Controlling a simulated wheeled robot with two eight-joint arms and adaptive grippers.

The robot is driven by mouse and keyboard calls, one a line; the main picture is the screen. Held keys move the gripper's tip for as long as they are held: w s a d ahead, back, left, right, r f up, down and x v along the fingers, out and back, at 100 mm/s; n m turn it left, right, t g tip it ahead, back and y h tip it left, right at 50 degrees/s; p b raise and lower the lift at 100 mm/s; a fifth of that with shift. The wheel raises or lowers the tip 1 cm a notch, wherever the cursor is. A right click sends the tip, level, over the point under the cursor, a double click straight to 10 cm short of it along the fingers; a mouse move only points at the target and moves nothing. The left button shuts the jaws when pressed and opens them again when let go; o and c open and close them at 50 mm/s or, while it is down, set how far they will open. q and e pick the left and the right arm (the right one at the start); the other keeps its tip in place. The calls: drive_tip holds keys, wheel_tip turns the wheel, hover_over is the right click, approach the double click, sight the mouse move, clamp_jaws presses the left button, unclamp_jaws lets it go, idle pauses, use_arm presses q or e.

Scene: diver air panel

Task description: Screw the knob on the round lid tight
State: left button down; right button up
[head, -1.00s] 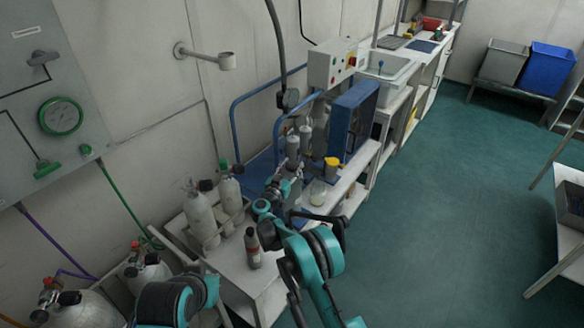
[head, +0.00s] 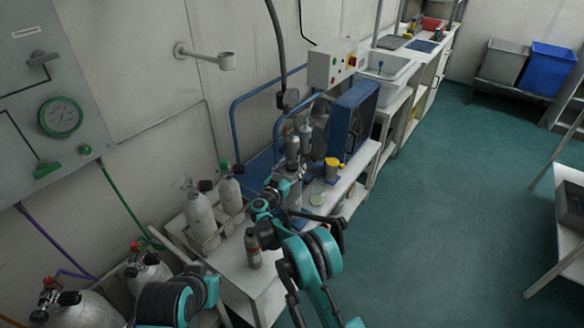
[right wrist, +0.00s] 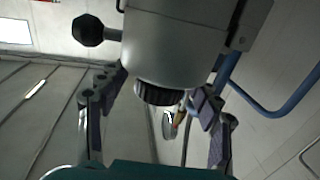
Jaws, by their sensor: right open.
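In the right wrist view a dark ribbed knob (right wrist: 158,94) juts from the end of a pale grey round body (right wrist: 178,50), which I take to be the round lid. My right gripper (right wrist: 157,88) is open, with one finger on each side of the knob. Gaps show between fingers and knob; I cannot tell how far the knob is screwed in. In the head view my right gripper (head: 287,178) is at the bench below the upright grey cylinders (head: 292,153); the knob cannot be made out there. My left gripper is out of view.
A small dark bottle (head: 252,248) stands on the bench left of my right arm. Pale gas cylinders (head: 200,215) stand behind it. A yellow-topped item (head: 332,164) and a blue framed unit (head: 355,115) stand to the right.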

drive_tip(key=v, duration=1.2)
wheel_tip(320, 180, up, 19)
drive_tip(key=w+d+n+t+y, duration=0.1)
drive_tip(key=w+n+t+y, duration=0.15)
drive_tip(key=t+y, duration=0.2)
drive_tip(key=s+d+r+n+g+y, duration=0.3)
drive_tip(key=s+r+n+y, duration=0.3)
drive_tip(key=s+r+y, duration=0.3)
drive_tip(key=s+d+f+m+g+h, duration=0.1)
drive_tip(key=s+d+f+g+h, duration=0.1)
drive_tip(key=s+d+f, duration=0.4)
drive_tip(key=s+d+f+m+g+h, duration=0.1)
drive_tip(key=s+d+f+g, duration=0.4)
drive_tip(key=s, duration=1.1)
drive_tip(key=s+d+f+m+g+h, duration=0.1)
drive_tip(key=s+d+f+g+h, duration=0.1)
drive_tip(key=s+d+f, duration=0.5)
drive_tip(key=s+g, duration=0.1)
drive_tip(key=s, duration=0.4)
drive_tip(key=shift+d+h, duration=0.3)
drive_tip(key=shift+h, duration=0.05)
